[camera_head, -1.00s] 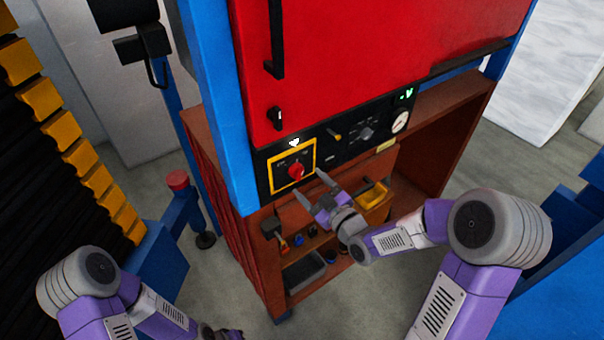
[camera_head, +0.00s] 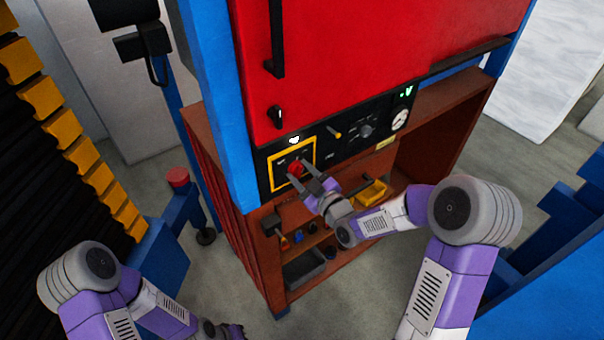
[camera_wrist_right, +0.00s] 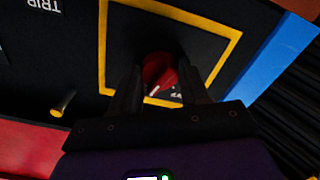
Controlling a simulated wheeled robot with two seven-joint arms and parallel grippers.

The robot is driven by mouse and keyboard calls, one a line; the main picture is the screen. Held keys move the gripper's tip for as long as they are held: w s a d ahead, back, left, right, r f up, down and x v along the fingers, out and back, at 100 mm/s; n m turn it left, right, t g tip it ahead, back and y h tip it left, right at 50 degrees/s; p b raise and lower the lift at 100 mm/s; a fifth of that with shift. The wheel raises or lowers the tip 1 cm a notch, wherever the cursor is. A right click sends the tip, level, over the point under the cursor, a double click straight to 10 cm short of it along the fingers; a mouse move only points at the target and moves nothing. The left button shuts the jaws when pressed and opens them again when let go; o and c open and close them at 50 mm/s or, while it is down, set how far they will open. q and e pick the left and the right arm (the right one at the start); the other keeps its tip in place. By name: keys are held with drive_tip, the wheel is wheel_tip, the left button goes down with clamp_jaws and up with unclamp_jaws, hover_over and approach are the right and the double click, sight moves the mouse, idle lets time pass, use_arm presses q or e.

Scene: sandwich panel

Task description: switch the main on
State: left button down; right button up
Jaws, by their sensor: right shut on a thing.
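The main switch is a red knob (camera_head: 295,169) inside a yellow frame (camera_head: 273,175) on the black control panel (camera_head: 345,135). In the right wrist view the red knob (camera_wrist_right: 158,72) sits between the two dark fingers of my right gripper (camera_wrist_right: 160,92), which is shut on it. The head view shows the right gripper (camera_head: 302,176) reaching up to the knob from the lower right. The fingers hide part of the knob and its markings. My left gripper (camera_head: 225,331) is at the bottom edge of the head view, partly cut off; its jaws are not clear.
Below are shelves with a yellow bin (camera_head: 371,192) and a grey tray (camera_head: 304,269). A blue post (camera_head: 225,130) stands left of the panel.

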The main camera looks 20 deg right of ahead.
drive_tip(key=m+b, duration=0.3)
drive_tip(key=b, duration=0.2)
drive_tip(key=shift+f+m, duration=0.2)
drive_tip(key=shift+m, duration=0.2)
drive_tip(key=shift+r+m+b, duration=0.15)
drive_tip(key=shift+m+b, duration=0.3)
drive_tip(key=shift+m, duration=0.45)
drive_tip(key=o, duration=1)
drive_tip(key=shift+o, duration=0.2)
drive_tip(key=v, duration=0.7)
drive_tip(key=shift+s+b, duration=0.3)
